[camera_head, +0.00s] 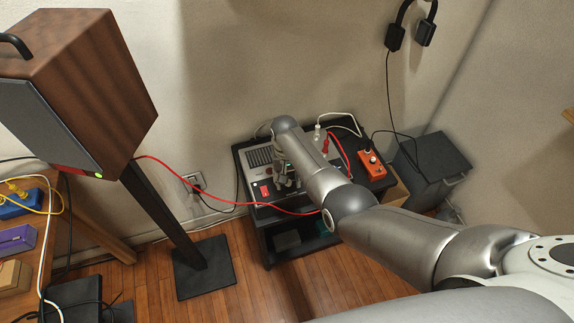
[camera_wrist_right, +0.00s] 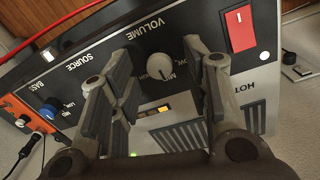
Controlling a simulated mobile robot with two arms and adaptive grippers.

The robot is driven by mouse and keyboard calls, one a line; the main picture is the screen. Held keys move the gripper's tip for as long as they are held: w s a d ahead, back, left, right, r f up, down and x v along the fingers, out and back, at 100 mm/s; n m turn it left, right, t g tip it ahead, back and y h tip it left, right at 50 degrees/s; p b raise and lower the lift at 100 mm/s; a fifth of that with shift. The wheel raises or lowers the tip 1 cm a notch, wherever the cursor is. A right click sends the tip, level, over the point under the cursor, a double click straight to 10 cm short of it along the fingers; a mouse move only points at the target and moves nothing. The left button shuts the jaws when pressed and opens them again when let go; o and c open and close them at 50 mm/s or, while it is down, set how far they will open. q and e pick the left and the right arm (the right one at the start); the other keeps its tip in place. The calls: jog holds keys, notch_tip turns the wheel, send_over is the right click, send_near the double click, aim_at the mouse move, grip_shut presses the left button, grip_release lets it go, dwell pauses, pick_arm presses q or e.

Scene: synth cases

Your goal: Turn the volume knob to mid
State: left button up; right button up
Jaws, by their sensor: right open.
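The volume knob (camera_wrist_right: 160,66) is a light round knob on the dark amplifier panel (camera_wrist_right: 135,40), under the printed word VOLUME in the right wrist view. A label that seems to read MID sits beside it. I cannot tell exactly where its pointer stands. My right gripper (camera_wrist_right: 156,82) is open, with its fingers on either side of the knob and apart from it. In the head view the right gripper (camera_head: 285,181) is over the amplifier (camera_head: 258,157) on a black cart, and the arm hides much of the panel. My left gripper is not in view.
A red rocker switch (camera_wrist_right: 240,28) and a blue bass knob (camera_wrist_right: 50,108) flank the volume knob. An orange box (camera_head: 371,164) stands on the cart's right. A red cable (camera_head: 240,203) runs to the speaker (camera_head: 85,85). White and red plugs stand behind my arm.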

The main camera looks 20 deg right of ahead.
notch_tip(320, 180, up, 11)
jog(key=shift+a, duration=0.2)
dwell(0.6)
